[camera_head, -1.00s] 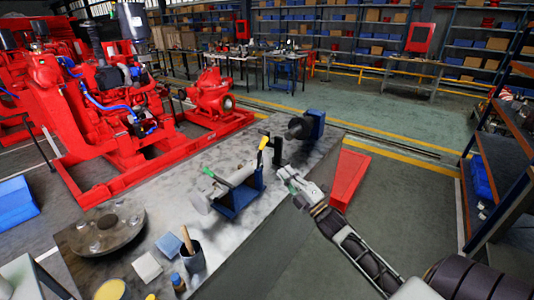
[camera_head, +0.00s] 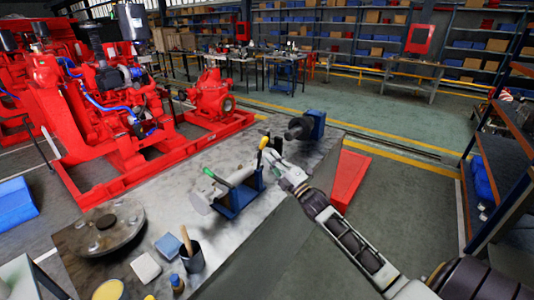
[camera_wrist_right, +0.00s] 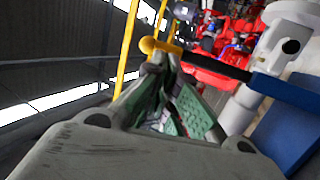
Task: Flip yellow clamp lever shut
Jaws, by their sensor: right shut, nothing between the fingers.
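The clamp lever, with a yellow grip (camera_head: 263,143) and a dark lower arm, stands steeply up at the far end of the blue fixture (camera_head: 237,205). The fixture holds a grey cylinder (camera_head: 219,192). A green-tipped lever (camera_head: 210,173) is at its near end. My right gripper (camera_head: 272,151) is shut and empty, just right of the yellow grip. In the right wrist view, the yellow knob (camera_wrist_right: 148,45) and black arm (camera_wrist_right: 215,62) lie across, just beyond my fingertips (camera_wrist_right: 162,62). I cannot tell whether they touch. My left gripper is out of view.
The grey bench (camera_head: 230,237) also holds a blue-and-black device (camera_head: 308,127) behind the fixture, a round flange (camera_head: 105,228), a cup with a brush (camera_head: 192,258) and two small blocks. A red stand (camera_head: 350,178) is right of the bench. Open floor lies around it.

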